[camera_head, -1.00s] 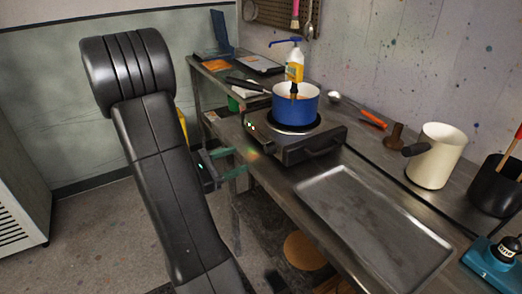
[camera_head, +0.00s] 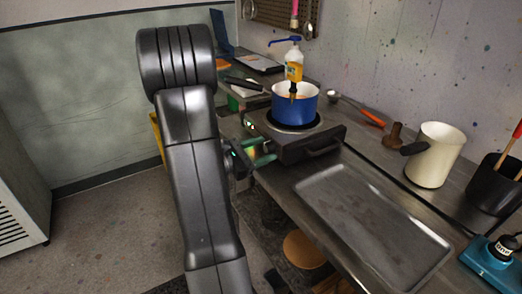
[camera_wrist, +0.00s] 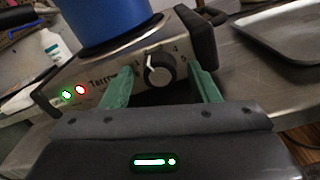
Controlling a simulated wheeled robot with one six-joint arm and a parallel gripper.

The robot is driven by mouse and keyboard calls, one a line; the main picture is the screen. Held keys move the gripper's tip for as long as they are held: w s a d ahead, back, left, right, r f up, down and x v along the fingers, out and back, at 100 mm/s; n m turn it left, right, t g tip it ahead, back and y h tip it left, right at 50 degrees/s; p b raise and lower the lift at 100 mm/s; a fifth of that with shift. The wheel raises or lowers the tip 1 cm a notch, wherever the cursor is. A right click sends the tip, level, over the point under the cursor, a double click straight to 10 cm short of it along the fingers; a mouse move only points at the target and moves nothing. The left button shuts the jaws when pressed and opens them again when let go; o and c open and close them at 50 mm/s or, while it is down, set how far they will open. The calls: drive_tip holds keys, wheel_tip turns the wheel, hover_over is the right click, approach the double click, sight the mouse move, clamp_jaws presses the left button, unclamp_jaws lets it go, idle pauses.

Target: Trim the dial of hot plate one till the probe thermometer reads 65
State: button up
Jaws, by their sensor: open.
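The hot plate (camera_head: 296,134) stands on the steel bench with a blue pot (camera_head: 295,108) on its round plate. In the wrist view its front panel (camera_wrist: 110,83) shows a black dial (camera_wrist: 159,70) with a pale pointer line and numbers around it. A green and a red light glow at the panel's left. My gripper (camera_wrist: 163,84) is open, its two green fingers on either side of the dial, apart from it as far as I can tell. My gripper also shows in the head view (camera_head: 268,155), close to the hot plate's front. A dark probe stands in the pot; its reading is not legible.
A steel tray (camera_head: 330,185) lies right of the hot plate. A cream jug (camera_head: 435,157), a black pot of tools (camera_head: 492,188) and an orange-handled tool (camera_head: 369,117) stand or lie farther right. A bottle (camera_head: 293,65) stands behind the blue pot.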

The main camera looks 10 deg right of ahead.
drive_tip(key=c, duration=1)
drive_tip(key=shift+f+m+b, duration=0.15)
drive_tip(key=shift+m+b, duration=0.15)
drive_tip(key=shift+b, duration=0.3)
drive_tip(key=shift+f+b, duration=0.1)
drive_tip(key=shift+b, duration=0.4)
drive_tip(key=m+b, duration=0.2)
drive_tip(key=b, duration=0.1)
drive_tip(key=shift+f+b, duration=0.1)
drive_tip(key=shift+b, duration=0.25)
drive_tip(key=m+b, duration=0.3)
drive_tip(key=b, duration=0.1)
drive_tip(key=shift+s+r+m+b, duration=0.1)
drive_tip(key=shift+r+m+b, duration=0.1)
drive_tip(key=shift+m+b, duration=0.65)
drive_tip(key=shift+r, duration=0.1)
